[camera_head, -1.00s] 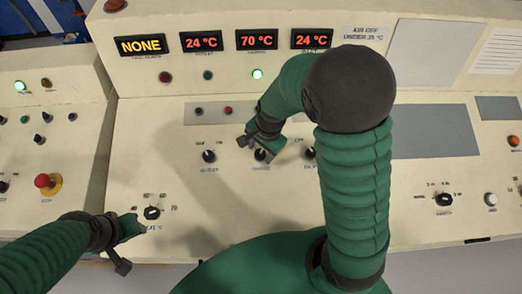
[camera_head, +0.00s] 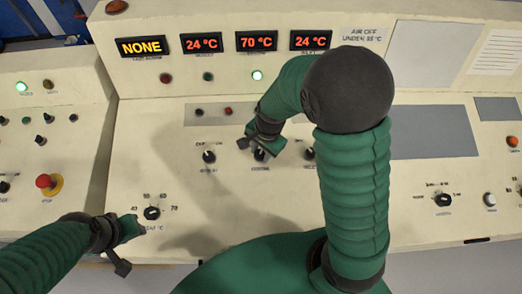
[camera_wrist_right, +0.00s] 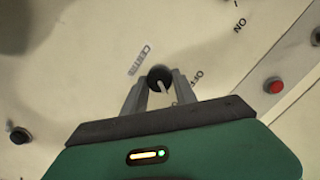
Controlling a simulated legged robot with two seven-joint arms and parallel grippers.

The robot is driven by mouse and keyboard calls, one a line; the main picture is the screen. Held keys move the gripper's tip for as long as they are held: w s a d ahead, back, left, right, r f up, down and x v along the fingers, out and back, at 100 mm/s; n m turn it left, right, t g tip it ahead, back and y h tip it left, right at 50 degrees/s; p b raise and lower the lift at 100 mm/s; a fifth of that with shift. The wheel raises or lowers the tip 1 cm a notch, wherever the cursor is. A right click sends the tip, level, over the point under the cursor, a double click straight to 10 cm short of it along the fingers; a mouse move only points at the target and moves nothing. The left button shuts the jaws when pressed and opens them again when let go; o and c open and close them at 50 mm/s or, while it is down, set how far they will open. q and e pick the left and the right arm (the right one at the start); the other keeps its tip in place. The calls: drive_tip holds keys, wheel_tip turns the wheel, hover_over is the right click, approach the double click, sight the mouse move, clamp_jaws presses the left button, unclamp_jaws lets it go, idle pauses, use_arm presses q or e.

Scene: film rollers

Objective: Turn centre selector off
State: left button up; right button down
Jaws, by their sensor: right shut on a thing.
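The centre selector (camera_head: 260,155) is a small black knob on the cream panel, between two similar knobs. In the right wrist view its dark round cap (camera_wrist_right: 159,80) has a pale pointer line slanting down and slightly right. The CENTRE label lies up-left of it; lettering that seems to read OFF lies to its right, partly hidden by a finger. My right gripper (camera_head: 261,146) is shut on this knob, with a finger on each side in the wrist view (camera_wrist_right: 160,88). My left gripper (camera_head: 131,246) hangs beside the temperature knob (camera_head: 152,212); its finger opening is unclear.
The left neighbour knob (camera_head: 209,156) and right neighbour knob (camera_head: 309,154) stand close by. Above are lit displays, one reading NONE (camera_head: 141,47), and a green lamp (camera_head: 257,75). A red stop button (camera_head: 44,181) is at left. My right arm covers part of the panel.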

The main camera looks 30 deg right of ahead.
drive_tip(key=n+p, duration=0.2)
drive_tip(key=shift+w+r+n, duration=0.15)
drive_tip(key=shift+n, duration=0.25)
drive_tip(key=n+p, duration=0.1)
drive_tip(key=n, duration=0.1)
drive_tip(key=shift+a+n+g+h, duration=0.1)
drive_tip(key=shift+n+g+h, duration=0.3)
drive_tip(key=shift+w+n+p, duration=0.1)
drive_tip(key=shift+n+p, duration=0.7)
drive_tip(key=shift+n, duration=0.4)
drive_tip(key=shift+w+a+n+h+p, duration=0.1)
drive_tip(key=shift+n+h+p, duration=0.4)
drive_tip(key=shift+n, duration=1.1)
drive_tip(key=c, duration=1)
unclamp_jaws()
